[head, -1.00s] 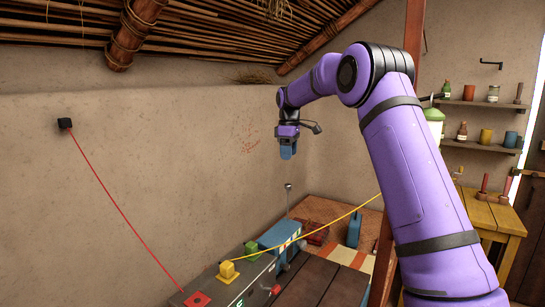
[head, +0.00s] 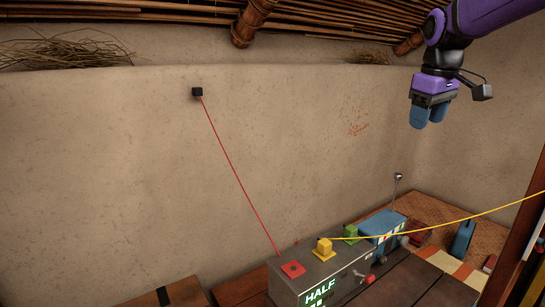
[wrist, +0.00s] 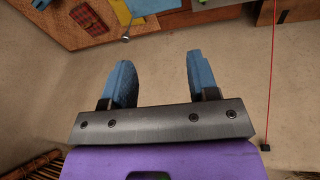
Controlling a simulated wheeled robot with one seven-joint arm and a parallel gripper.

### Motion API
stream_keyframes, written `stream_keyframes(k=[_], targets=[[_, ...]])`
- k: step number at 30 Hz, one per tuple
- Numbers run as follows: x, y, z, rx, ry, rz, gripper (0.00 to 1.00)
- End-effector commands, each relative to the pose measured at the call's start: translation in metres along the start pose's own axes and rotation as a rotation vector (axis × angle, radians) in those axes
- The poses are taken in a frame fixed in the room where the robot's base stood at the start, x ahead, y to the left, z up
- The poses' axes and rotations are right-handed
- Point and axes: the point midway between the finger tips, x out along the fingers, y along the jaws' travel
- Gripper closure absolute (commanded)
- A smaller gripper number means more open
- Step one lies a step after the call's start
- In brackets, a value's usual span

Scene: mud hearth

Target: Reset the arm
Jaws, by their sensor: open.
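My gripper (head: 428,114) hangs from my purple arm at the upper right of the head view, its blue fingers pointing down. It is high in front of the mud wall, well apart from the things below. In the wrist view the two blue fingers (wrist: 160,85) stand apart with nothing between them. The gripper is open and empty.
A grey box (head: 320,278) with a lit "HALF" display carries a red plate (head: 293,269), a yellow block (head: 324,249) and a green block (head: 351,233). A red cord (head: 233,168) runs up to a black wall block (head: 197,92). A yellow cord (head: 450,220) stretches right.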

Motion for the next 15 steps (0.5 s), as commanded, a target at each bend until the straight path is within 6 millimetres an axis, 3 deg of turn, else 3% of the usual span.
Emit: stream_keyframes(k=[6,15], targets=[[-0.021,-0.047,0.061,0.112,0.062,0.026,0.46],[-0.021,-0.105,0.147,0.276,0.153,0.035,0.46]])
